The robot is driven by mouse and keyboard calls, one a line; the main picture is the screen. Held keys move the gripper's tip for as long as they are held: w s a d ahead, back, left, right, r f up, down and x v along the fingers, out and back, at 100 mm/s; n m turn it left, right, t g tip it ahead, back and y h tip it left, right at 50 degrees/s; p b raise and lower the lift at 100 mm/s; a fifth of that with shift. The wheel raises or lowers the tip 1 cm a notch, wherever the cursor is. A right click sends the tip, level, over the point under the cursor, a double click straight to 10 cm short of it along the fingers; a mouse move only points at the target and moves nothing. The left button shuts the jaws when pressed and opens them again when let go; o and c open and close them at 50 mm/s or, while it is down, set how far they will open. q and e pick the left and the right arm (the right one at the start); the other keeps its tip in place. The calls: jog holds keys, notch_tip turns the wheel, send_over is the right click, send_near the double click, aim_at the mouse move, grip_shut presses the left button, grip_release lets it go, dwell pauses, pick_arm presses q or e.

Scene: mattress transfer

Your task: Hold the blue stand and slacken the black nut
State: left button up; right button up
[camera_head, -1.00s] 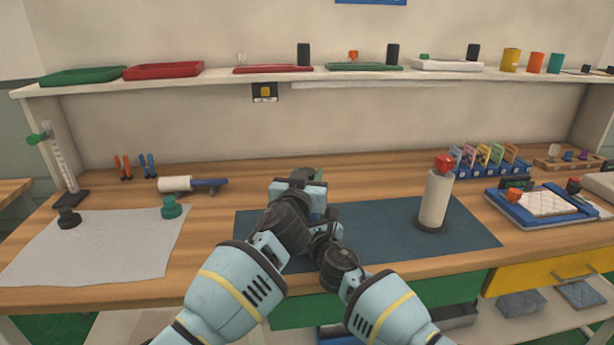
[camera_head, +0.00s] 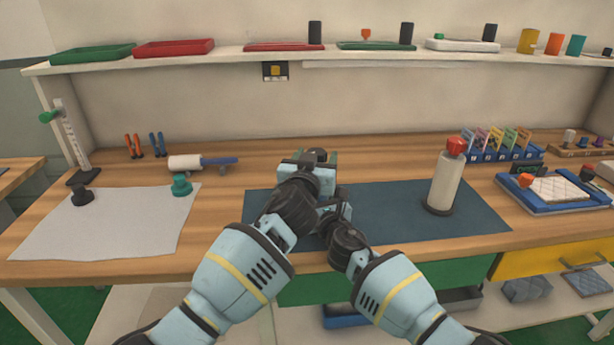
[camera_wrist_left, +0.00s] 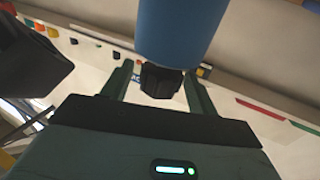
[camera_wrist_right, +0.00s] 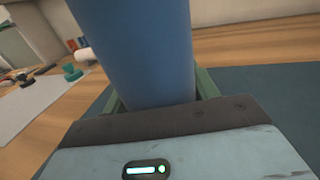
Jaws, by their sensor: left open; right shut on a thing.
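The blue stand (camera_wrist_right: 135,50) is a smooth upright cylinder between the fingers of my right gripper (camera_wrist_right: 158,85), which is shut on it. In the left wrist view the stand (camera_wrist_left: 178,30) enters from the top, with the black nut (camera_wrist_left: 160,82) at its end. My left gripper (camera_wrist_left: 158,72) is open, one finger on each side of the nut; I cannot tell whether they touch it. In the head view my left gripper (camera_head: 318,160) is above my right gripper (camera_head: 332,212), and the two hide most of the stand.
A dark blue mat (camera_head: 395,215) lies under the grippers. A white bottle with a red top (camera_head: 445,182) stands on its right part. A grey cloth (camera_head: 105,225) lies at left with black and green knobs. A blue tray (camera_head: 550,195) is at right. A shelf (camera_head: 220,60) runs behind.

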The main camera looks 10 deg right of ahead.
pick_arm(q)
jog(key=v, duration=1.1)
jog(key=shift+r, duration=0.15)
jog(key=m, duration=1.2)
jog(key=w+m, duration=0.1)
jog(key=m, duration=2.3)
jog(key=shift+w+d+r, duration=0.25)
jog(key=shift+w+r, duration=0.1)
jog(key=shift+r, duration=0.05)
jog(key=shift+w, duration=0.1)
